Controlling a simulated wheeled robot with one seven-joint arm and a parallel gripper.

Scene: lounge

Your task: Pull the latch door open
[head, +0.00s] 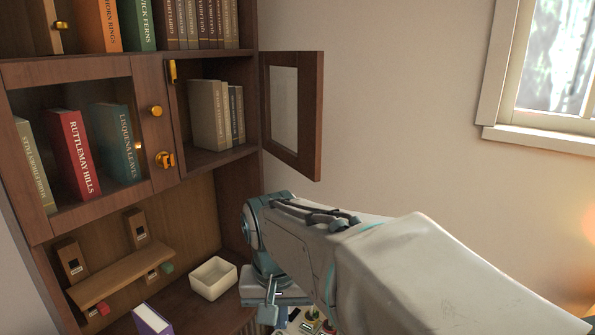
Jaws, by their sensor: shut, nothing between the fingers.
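A brown wooden cabinet has a glazed left door (152,125) with a gold round knob (156,111) and a gold latch (165,159) below it on the right stile. This door looks closed, with books showing behind it. To its right, a second glazed door (305,140) stands swung wide open toward the wall, showing a compartment with several books. A small gold catch (172,70) sits at that compartment's upper left. My gripper (268,314) is below the open door, apart from both doors. Its fingers are shut and empty, partly hidden by my wrist.
A white square bowl (213,278) stands on the lower surface, just left of my gripper. A purple book (150,320) lies at the bottom edge. A small wooden shelf (110,278) is at lower left. The wall (400,100) to the right is clear up to the window (560,60).

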